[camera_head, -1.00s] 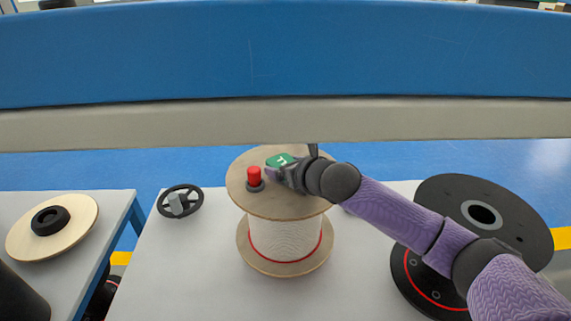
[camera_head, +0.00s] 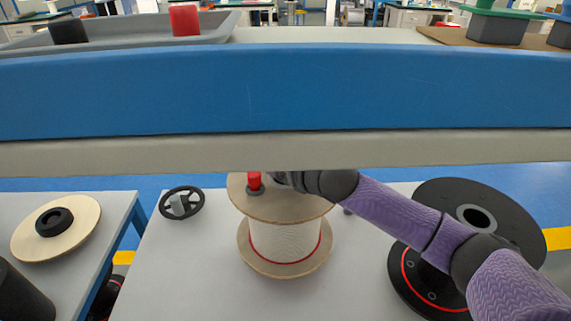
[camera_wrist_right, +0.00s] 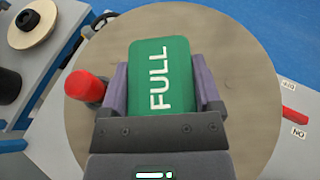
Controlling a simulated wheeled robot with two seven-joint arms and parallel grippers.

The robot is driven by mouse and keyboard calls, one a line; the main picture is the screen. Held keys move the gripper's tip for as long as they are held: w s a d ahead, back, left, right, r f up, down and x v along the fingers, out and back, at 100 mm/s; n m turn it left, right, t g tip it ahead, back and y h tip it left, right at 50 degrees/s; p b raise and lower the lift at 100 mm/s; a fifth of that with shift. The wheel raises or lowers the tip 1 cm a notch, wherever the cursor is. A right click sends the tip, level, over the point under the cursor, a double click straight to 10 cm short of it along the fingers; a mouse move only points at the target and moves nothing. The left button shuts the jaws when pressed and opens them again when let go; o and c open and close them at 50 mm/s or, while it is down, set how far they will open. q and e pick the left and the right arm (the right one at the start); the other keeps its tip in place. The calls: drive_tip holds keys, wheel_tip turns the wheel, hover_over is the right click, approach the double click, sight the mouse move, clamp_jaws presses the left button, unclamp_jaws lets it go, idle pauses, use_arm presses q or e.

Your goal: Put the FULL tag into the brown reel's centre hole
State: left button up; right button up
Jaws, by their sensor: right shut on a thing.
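The brown reel (camera_head: 250,207) stands upright on the table, wound with white cable with a red line near its bottom. Its round top also fills much of the right wrist view (camera_wrist_right: 245,110). My right gripper (camera_wrist_right: 161,85) is shut on the green FULL tag (camera_wrist_right: 160,55), its fingers on the tag's two sides, over the reel's top. I cannot tell whether the tag touches the top. The centre hole does not show. In the head view my right gripper (camera_head: 282,178) is partly hidden by a blue beam, and the tag is hidden. My left gripper is not in view.
A red knob (camera_wrist_right: 85,87) stands on the reel's top beside the gripper. The blue beam (camera_head: 280,95) crosses the head view. A black reel (camera_head: 515,215) stands right, a black handwheel (camera_head: 181,203) left. The table front (camera_head: 200,285) is clear.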

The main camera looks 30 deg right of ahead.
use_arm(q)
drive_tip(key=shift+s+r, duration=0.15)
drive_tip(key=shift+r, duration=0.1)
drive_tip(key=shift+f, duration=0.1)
use_arm(e)
drive_tip(key=shift+f, duration=0.1)
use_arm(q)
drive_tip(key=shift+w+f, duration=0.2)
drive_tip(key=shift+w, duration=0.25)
use_arm(e)
drive_tip(key=shift+f, duration=0.35)
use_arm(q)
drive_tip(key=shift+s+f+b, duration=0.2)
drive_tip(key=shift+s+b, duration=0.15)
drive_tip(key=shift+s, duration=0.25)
use_arm(e)
drive_tip(key=shift+s+a+f, duration=0.1)
drive_tip(key=shift+f, duration=0.5)
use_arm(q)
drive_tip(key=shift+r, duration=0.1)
use_arm(e)
drive_tip(key=shift+r+p, duration=0.3)
drive_tip(key=shift+p, duration=0.25)
drive_tip(key=shift+r+p, duration=0.45)
drive_tip(key=shift+r, duration=0.05)
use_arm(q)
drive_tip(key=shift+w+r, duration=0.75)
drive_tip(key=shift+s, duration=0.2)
